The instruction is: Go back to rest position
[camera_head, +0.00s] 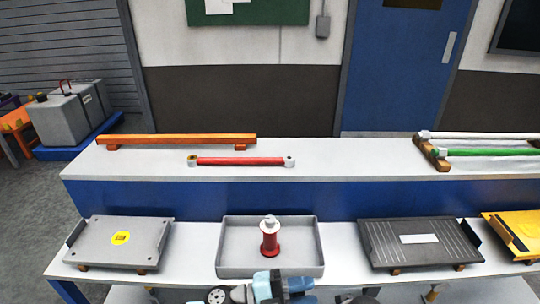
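My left gripper (270,287) shows only in part at the bottom middle of the head view, as blue, grey and dark pieces cut by the picture's lower edge. It is just in front of the grey tray (229,262). I cannot make out its fingers or whether it holds anything. My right gripper cannot be made out. A red cylinder with a pale top (270,238) stands upright in the grey tray, apart from the back wall.
A grey casting with a yellow sticker (130,243) lies left, a dark ribbed plate (418,243) right, a yellow part (515,232) far right. On the raised shelf (340,160) lie an orange bar (185,139), a red rod (240,161) and a green rod (490,152).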

